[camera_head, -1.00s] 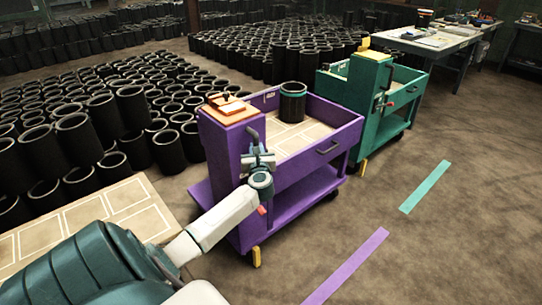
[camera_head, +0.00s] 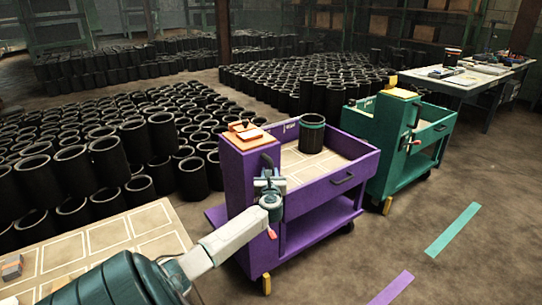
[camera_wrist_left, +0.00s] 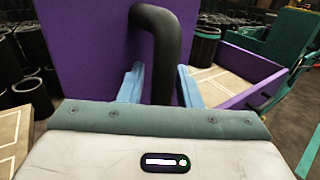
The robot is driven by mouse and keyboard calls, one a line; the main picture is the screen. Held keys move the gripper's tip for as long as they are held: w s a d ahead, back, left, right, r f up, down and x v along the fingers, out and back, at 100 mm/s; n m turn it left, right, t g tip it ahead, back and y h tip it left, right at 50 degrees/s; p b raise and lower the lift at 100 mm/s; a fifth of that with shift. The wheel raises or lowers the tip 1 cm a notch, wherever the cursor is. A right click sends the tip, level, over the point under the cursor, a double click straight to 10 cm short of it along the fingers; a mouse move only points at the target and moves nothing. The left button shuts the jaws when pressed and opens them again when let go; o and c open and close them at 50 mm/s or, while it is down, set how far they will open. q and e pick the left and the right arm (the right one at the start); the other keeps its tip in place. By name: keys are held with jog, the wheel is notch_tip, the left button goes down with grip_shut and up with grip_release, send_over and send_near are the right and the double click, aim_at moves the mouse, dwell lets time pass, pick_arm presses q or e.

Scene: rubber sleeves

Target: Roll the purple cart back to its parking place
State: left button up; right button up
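The purple cart (camera_head: 237,178) stands upright on its wheels in the middle of the head view. Its tray carries a black sleeve with a green band (camera_head: 312,134). My left gripper (camera_head: 268,190) is at the dark handle on the cart's near post. My right gripper is not in view.
A green cart (camera_head: 385,160) stands close behind the purple cart at right. A teal floor strip (camera_head: 452,230) lies on open floor right of it. Many black sleeves (camera_head: 107,158) crowd the left and back. A marked board (camera_head: 110,235) is at lower left. Worktables (camera_head: 470,85) stand at back right.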

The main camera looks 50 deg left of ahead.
pick_arm(q)
jog(key=shift+o, duration=0.5)
jog(key=shift+a+f, duration=0.15)
jog(key=shift+f, duration=0.05)
jog(key=shift+s+d, duration=0.15)
jog(key=shift+d, duration=0.25)
jog(key=v, duration=1)
jog(key=shift+s, duration=0.1)
